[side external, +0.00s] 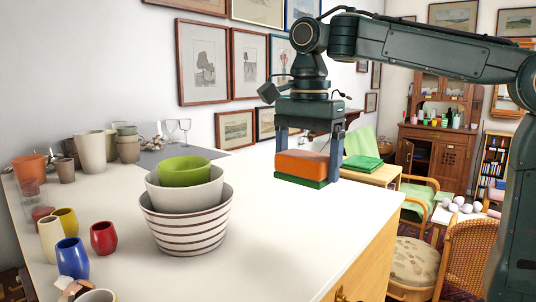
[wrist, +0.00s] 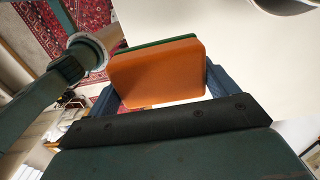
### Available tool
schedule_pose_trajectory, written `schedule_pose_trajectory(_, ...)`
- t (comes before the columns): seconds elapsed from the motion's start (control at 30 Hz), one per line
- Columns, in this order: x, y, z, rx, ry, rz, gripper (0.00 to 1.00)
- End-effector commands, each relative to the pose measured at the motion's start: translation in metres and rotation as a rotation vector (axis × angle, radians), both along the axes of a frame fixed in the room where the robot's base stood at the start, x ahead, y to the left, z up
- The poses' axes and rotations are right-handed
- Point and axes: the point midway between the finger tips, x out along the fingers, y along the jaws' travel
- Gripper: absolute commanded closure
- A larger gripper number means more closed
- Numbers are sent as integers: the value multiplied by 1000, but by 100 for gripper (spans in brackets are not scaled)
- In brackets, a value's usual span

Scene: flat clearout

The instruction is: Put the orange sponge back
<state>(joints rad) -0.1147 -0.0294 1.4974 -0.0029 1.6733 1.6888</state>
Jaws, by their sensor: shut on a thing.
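The orange sponge (side external: 302,164) is a flat block with a green layer (side external: 300,181) along its underside. I cannot tell whether that layer is part of it or a separate sponge. My gripper (side external: 308,150) is shut on the orange sponge, with a dark blue finger at either side. In the wrist view the orange sponge (wrist: 155,72) fills the space between the fingers, its green edge showing at the top. It is over the right part of the white counter (side external: 270,250), near its far edge. I cannot tell whether its underside touches the counter.
Stacked bowls (side external: 188,215), green on top and striped below, stand left of the sponge. Cups (side external: 72,257), pots (side external: 91,151) and glasses (side external: 178,130) stand farther left. Green flat items (side external: 362,163) lie on a small table beyond the counter. The front middle counter is clear.

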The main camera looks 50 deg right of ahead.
Motion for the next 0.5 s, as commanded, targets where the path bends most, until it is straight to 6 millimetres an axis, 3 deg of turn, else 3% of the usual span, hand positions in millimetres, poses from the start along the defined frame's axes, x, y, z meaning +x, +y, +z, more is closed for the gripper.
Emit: schedule_pose_trajectory(0.5,-1,0,-80,-1,3,1,35)
